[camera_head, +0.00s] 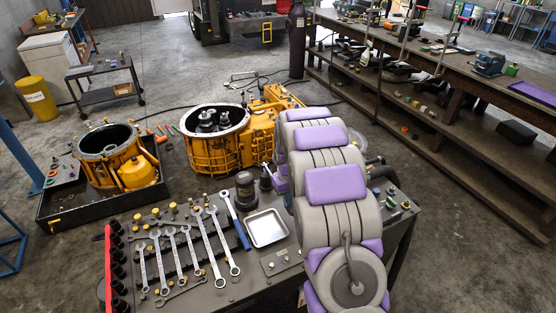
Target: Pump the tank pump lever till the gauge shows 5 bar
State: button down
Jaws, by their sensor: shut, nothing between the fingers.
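I cannot make out a tank pump lever or a pressure gauge for certain in the head view; they may be hidden or too small to read. My arm, in grey and purple segments, rises over the right part of the near bench (190,289) and covers what lies behind it. My gripper cannot be made out; the arm's far end is hidden behind its own links. A dark cylindrical part (246,190) stands upright on the bench, left of my arm.
Several wrenches (181,256), a metal tray (266,228) and red-railed sockets (109,270) lie on the near bench. Yellow transmission housings (215,150) stand beyond it, one in a black tray (60,219). A long workbench (440,80) runs along the right. Open floor (180,65) lies behind.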

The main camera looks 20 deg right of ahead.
jog(key=shift+r, duration=0.35)
jog(key=d+r, duration=0.1)
jog(key=r+p, duration=0.1)
jog(key=r, duration=0.1)
jog(key=shift+d+r+p, duration=0.15)
jog(key=shift+d+p, duration=0.15)
jog(key=shift+d, duration=0.1)
jog(key=r, duration=0.1)
jog(key=r+p, duration=0.1)
jog(key=shift+a+r, duration=0.65)
jog(key=shift+r, duration=0.1)
jog(key=shift+d, duration=0.1)
jog(key=shift+d, duration=0.4)
jog(key=shift+a+f, duration=0.1)
